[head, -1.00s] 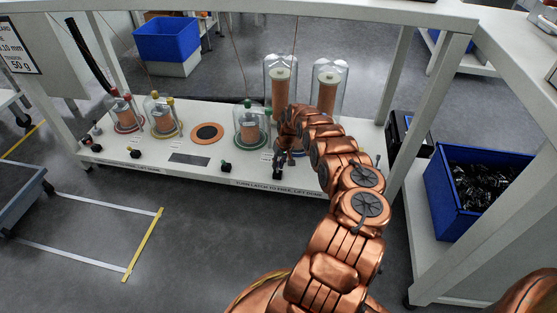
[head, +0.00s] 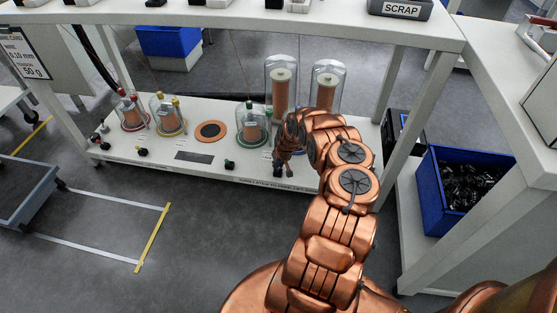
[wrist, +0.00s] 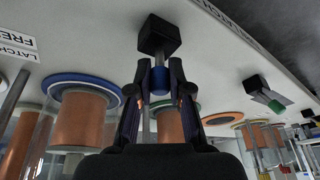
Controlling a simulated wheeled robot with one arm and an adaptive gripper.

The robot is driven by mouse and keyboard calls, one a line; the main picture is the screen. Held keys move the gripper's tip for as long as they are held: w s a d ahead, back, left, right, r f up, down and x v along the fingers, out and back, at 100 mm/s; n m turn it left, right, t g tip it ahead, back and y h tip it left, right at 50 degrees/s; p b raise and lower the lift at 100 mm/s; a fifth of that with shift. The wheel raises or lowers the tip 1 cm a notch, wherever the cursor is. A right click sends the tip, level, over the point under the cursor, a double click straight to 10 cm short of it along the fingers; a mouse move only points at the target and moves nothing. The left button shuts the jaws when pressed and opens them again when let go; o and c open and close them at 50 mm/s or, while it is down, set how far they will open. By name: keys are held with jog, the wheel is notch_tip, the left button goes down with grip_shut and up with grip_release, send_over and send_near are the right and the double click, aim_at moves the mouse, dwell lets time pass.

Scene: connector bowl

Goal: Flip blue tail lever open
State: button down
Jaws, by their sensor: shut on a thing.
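The blue tail lever (wrist: 160,82) shows in the wrist view as a short blue piece on a grey stem below a black block (wrist: 158,36) on the white bench front. My gripper (wrist: 160,70) has its two dark fingers shut on the blue piece, one on each side. In the head view my gripper (head: 279,169) is at the front edge of the low shelf, near the tall clear domes. The lever is hidden there behind my gripper.
The white low shelf (head: 215,171) carries several domed copper spools, with a green-marked dome (head: 252,128) left of my arm. A green-tipped black latch (wrist: 264,94) is right in the wrist view. A blue bin (head: 431,190) stands right. Floor in front is clear.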

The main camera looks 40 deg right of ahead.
jog(key=shift+s+a+r+t+h+p, duration=0.1)
jog(key=shift+s+a+t+h+p, duration=0.15)
jog(key=shift+t+h+p, duration=0.4)
jog(key=shift+a+f+h, duration=0.2)
jog(key=shift+a+h, duration=0.15)
jog(key=shift+s+a+f+n+t+h+b, duration=0.1)
jog(key=shift+s+a+n+t+h+b, duration=0.1)
jog(key=shift+t+h+b, duration=0.35)
jog(key=shift+s+a+f+n+t+h+b, duration=0.15)
jog(key=shift+t+h+b, duration=0.25)
jog(key=shift+h+b, duration=0.2)
jog(key=shift+r, duration=0.1)
jog(key=c, duration=1.1)
grip_release()
